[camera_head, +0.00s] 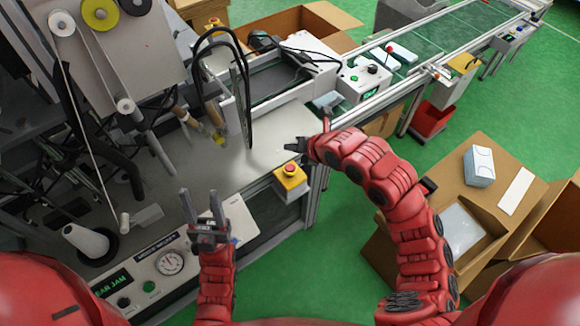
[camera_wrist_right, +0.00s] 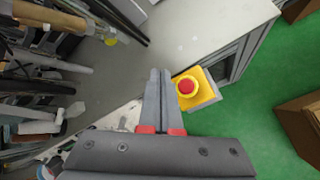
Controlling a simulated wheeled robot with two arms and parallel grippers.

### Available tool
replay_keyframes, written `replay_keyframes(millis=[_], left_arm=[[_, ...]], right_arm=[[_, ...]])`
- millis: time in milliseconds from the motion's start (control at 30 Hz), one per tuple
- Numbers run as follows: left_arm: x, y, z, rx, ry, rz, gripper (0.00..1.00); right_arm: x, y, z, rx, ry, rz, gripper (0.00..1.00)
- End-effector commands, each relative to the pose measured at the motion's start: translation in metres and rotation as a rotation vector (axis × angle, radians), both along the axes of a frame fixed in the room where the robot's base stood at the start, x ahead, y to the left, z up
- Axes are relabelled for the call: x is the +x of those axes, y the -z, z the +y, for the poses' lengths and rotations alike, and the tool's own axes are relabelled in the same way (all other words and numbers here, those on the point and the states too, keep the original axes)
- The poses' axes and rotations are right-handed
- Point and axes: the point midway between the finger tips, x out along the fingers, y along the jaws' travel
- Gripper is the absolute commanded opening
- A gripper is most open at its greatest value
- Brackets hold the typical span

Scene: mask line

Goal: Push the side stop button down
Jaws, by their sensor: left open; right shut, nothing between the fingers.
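The side stop button (camera_head: 290,169) is a red mushroom cap on a yellow box at the right edge of the grey machine table. In the right wrist view the button (camera_wrist_right: 187,86) stands just right of the fingers, apart from them in the picture. My right gripper (camera_head: 288,145) is shut and empty, and appears just beyond the button in the head view. Its fingers (camera_wrist_right: 160,72) point over the table edge in the wrist view. I cannot tell its height above the button. My left gripper (camera_head: 199,194) is open and empty, over the table's front part.
A control panel with a gauge (camera_head: 170,262) lies at the front left. Film rollers and cables stand over the table's left side. A conveyor (camera_head: 450,40) runs to the back right. Open cardboard boxes (camera_head: 525,165) stand on the right. Green floor (camera_head: 330,250) is clear between.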

Motion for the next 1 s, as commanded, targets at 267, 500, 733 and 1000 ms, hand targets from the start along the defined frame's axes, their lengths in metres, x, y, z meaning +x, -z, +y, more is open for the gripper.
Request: replay_keyframes(millis=[267,500,733,1000], left_arm=[[0.000,0.011,0.000,0.000,0.000,0.000,0.50],[0.000,0.040,0.000,0.000,0.000,0.000,0.50],[0.000,0.043,0.000,0.000,0.000,0.000,0.50],[0.000,0.042,0.000,0.000,0.000,0.000,0.50]], right_arm=[[-0.001,0.041,0.000,-0.002,-0.001,0.002,0.00],[0.000,0.071,0.000,0.001,0.000,-0.003,0.00],[0.000,0.073,0.000,0.001,0.001,-0.002,0.00],[0.000,0.072,0.000,0.001,0.001,-0.002,0.00]])
